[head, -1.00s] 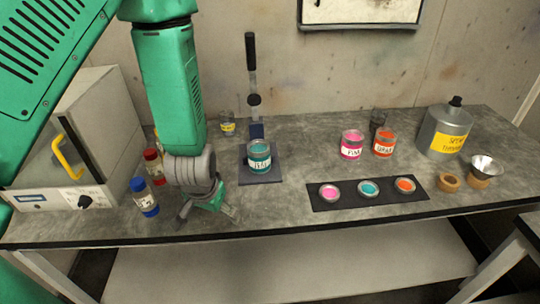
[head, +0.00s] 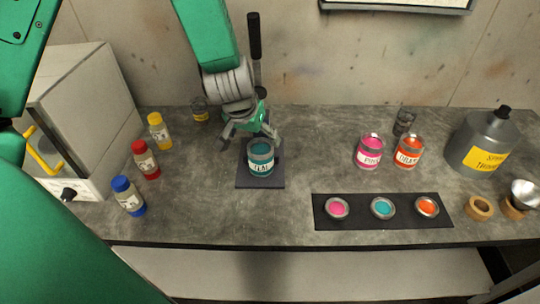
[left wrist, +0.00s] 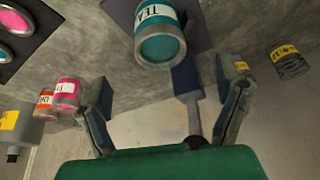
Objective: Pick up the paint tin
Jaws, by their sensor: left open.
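A teal paint tin (head: 261,157) with a white label stands upright on the dark base plate (head: 247,180) of a press with a tall lever. My left gripper (head: 251,138) is open and empty, pointing down just at the tin's far rim in the head view. In the left wrist view the teal tin (left wrist: 162,40) lies beyond the two spread fingers (left wrist: 168,108), with neither finger on it. A pink tin (head: 369,152) and an orange tin (head: 408,153) stand to the right. My right gripper is in no view.
Red (head: 146,160), yellow (head: 159,132) and blue-capped (head: 128,196) bottles stand left, beside a grey oven (head: 85,105). A black strip (head: 360,219) holds three colour dishes. A thinner can (head: 480,140) stands right. The bench between press and pink tin is clear.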

